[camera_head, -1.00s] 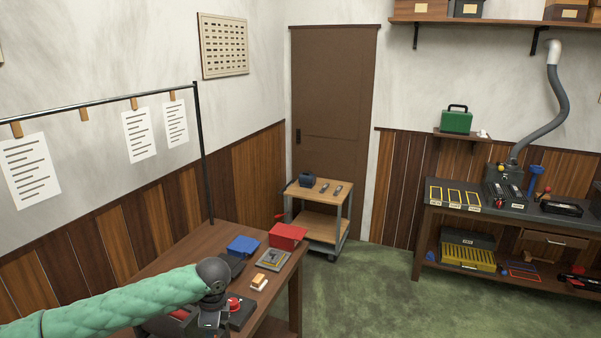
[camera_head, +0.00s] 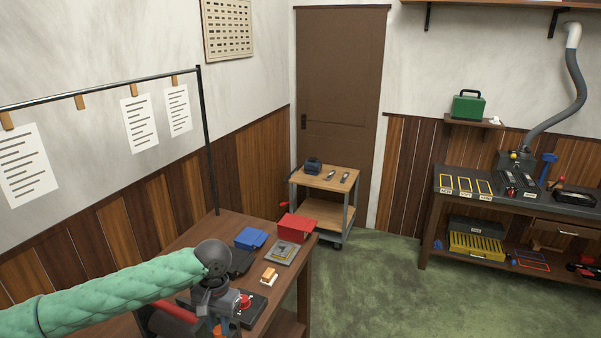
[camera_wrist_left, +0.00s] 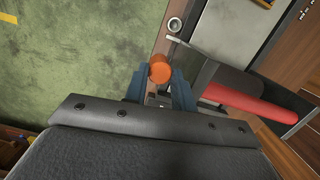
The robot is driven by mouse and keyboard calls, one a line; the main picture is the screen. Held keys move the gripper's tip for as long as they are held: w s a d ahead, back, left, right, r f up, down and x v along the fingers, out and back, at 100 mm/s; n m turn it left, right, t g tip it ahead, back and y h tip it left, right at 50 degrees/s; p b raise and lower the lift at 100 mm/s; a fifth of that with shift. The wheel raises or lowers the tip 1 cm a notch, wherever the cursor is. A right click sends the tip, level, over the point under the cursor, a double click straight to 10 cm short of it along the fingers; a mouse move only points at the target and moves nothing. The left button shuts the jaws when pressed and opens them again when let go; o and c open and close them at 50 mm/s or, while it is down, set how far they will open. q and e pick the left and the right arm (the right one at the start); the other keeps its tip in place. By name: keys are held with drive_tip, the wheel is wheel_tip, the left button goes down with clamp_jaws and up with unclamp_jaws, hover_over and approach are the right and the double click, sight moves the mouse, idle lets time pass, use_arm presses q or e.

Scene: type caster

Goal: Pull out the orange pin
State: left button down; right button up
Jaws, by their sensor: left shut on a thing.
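The orange pin (camera_wrist_left: 160,70) shows its round orange head in the left wrist view, between the two blue fingers of my left gripper (camera_wrist_left: 160,86). The fingers are shut on it. In the head view the left gripper (camera_head: 217,328) points down at the near edge of the wooden table, with a bit of the orange pin (camera_head: 218,331) at the picture's bottom. The pin's shaft is hidden, so I cannot tell how far it sits in its hole. A machine with a red handle (camera_wrist_left: 250,101) is right beside the gripper. My right gripper is not in view.
On the wooden table (camera_head: 225,222) stand a blue box (camera_head: 250,238), a red box (camera_head: 296,227), a grey plate device (camera_head: 282,252) and an orange-and-white block (camera_head: 269,275). A wooden cart (camera_head: 325,180) stands behind. Green floor (camera_head: 380,290) lies open to the right.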

use_arm(q)
drive_tip(key=n, duration=0.3)
drive_tip(key=shift+a, duration=0.15)
drive_tip(key=shift+p, duration=0.3)
